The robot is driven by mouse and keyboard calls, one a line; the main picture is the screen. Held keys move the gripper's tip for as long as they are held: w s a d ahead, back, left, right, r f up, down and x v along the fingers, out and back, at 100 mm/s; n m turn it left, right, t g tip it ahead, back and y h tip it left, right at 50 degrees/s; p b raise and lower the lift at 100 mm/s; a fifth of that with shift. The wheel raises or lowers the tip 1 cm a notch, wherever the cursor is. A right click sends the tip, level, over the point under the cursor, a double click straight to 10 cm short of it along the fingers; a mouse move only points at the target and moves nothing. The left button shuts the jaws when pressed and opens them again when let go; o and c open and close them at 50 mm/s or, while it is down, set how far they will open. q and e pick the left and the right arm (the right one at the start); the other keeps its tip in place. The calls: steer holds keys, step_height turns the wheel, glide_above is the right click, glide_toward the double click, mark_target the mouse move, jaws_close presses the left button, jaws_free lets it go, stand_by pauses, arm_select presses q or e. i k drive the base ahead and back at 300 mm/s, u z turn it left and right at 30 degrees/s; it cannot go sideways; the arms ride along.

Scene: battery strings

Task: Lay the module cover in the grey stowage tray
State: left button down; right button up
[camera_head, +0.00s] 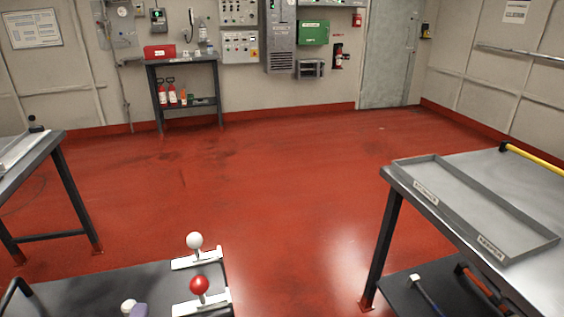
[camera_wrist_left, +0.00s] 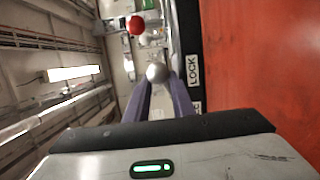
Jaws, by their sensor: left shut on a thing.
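The grey stowage tray (camera_head: 478,208) lies on the metal bench at the right; it looks empty and has small labels on its near-left rim. My left gripper (camera_wrist_left: 158,84) has purple fingers shut on a pale ball knob (camera_wrist_left: 156,72) in the left wrist view. One purple fingertip (camera_head: 139,310) shows at the bottom of the head view, beside a pale knob (camera_head: 128,305). A red knob (camera_head: 199,286) and a white knob (camera_head: 194,241) stand on white bases on a dark surface (camera_head: 90,285). I cannot make out the module cover for certain. My right gripper is out of view.
The right bench (camera_head: 545,285) has a yellow bar at its back and tools on its lower shelf. Another bench (camera_head: 40,150) stands at the left. Open red floor (camera_head: 290,190) lies between them. LOCK labels (camera_wrist_left: 193,70) show beside the held knob.

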mark_target(457, 200)
steer(key=z, duration=0.65)
steer(key=i, duration=0.7)
steer(key=z, duration=0.6)
